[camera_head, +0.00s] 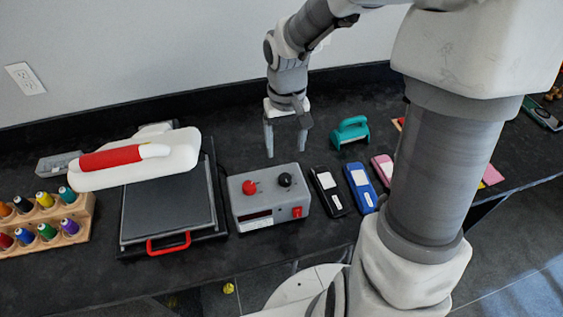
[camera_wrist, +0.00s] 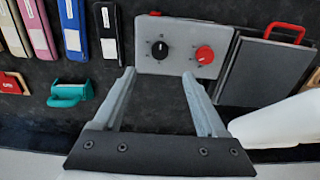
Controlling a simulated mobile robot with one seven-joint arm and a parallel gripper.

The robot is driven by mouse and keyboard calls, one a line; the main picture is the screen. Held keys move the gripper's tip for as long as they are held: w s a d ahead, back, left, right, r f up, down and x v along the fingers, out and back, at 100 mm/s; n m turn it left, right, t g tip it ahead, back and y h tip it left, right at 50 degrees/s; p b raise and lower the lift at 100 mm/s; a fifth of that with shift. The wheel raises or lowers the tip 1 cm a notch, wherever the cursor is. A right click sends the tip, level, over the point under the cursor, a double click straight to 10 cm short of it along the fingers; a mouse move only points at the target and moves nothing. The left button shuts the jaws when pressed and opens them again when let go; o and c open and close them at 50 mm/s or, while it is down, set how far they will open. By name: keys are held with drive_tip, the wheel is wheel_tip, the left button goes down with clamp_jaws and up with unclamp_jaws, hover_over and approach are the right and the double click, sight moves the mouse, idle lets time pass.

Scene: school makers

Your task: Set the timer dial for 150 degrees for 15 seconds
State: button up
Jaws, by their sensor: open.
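A grey control box (camera_head: 262,208) sits on the dark bench, with a red dial (camera_head: 249,187), a black dial (camera_head: 285,180) and a red switch (camera_head: 297,212) on it. Which dial is the timer cannot be read. In the wrist view the black dial (camera_wrist: 160,50) and the red dial (camera_wrist: 205,55) both show, with the black one between the finger lines and the red one right of it. My gripper (camera_head: 286,152) points down behind the box, apart from it. In the wrist view my gripper (camera_wrist: 158,82) has its fingers spread with nothing between them.
A heat press (camera_head: 168,205) with a raised white top and red handle stands left of the box. Thread spools (camera_head: 45,218) are further left. A black device (camera_head: 329,192), a blue device (camera_head: 361,188) and a teal tool (camera_head: 350,132) lie to the right.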

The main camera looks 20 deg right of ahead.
sight(285, 177)
wheel_tip(285, 177, down, 11)
drive_tip(key=shift+b, duration=0.85)
clamp_jaws()
